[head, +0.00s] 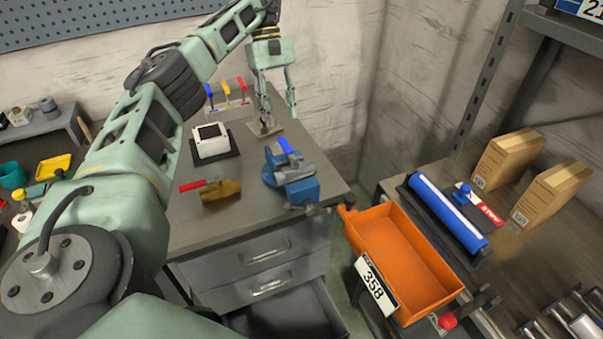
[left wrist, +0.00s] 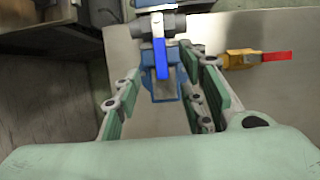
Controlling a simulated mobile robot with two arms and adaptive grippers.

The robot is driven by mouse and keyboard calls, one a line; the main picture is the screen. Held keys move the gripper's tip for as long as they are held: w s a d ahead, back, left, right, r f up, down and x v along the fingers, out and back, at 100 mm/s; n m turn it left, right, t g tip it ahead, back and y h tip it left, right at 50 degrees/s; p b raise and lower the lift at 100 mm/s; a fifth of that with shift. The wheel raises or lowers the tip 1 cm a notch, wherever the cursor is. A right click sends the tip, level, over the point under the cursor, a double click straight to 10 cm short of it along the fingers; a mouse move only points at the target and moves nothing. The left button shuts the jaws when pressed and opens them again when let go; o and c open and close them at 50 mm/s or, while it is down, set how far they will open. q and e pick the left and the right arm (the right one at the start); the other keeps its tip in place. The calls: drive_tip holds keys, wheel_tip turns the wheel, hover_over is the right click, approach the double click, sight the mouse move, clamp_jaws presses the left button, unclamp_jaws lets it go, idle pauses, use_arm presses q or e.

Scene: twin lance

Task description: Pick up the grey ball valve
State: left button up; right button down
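The grey ball valve (left wrist: 176,24) shows in the left wrist view with a blue lever (left wrist: 161,58). It is at the blue vise (left wrist: 165,88); I cannot tell whether the jaws clamp it. In the head view the blue lever (head: 285,145) shows on top of the vise (head: 302,190), and the valve body is hard to tell from it. My left gripper (head: 279,108) points down over the bench behind the vise, its fingers apart and empty. In the left wrist view the open fingers (left wrist: 171,75) frame the vise and lever, without visible contact. My right gripper is not in view.
A brass valve with a red lever (head: 221,190) lies left of the vise on the bench (head: 240,221). An orange bin (head: 398,255) is at right. A lower drawer (head: 290,310) is open.

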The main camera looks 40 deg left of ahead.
sight(285, 144)
use_arm(q)
drive_tip(key=shift+w+d+f, duration=0.1)
drive_tip(key=shift+w+f, duration=0.05)
drive_tip(key=shift+f, duration=0.45)
drive_tip(key=shift+w+d+f, duration=0.1)
drive_tip(key=shift+f, duration=0.45)
drive_tip(key=shift+s+d+f, duration=0.15)
drive_tip(key=shift+f, duration=0.1)
drive_tip(key=shift+s+d+f, duration=0.15)
drive_tip(key=shift+s+f, duration=0.15)
drive_tip(key=shift+s, duration=0.1)
drive_tip(key=p+x, duration=0.1)
drive_tip(key=x, duration=0.2)
drive_tip(key=shift+s+d+f, duration=0.1)
drive_tip(key=shift+s+f, duration=0.05)
drive_tip(key=shift+f, duration=0.1)
drive_tip(key=shift+s+d+f, duration=0.1)
drive_tip(key=shift+d+f, duration=0.1)
drive_tip(key=shift+f, duration=0.3)
clamp_jaws()
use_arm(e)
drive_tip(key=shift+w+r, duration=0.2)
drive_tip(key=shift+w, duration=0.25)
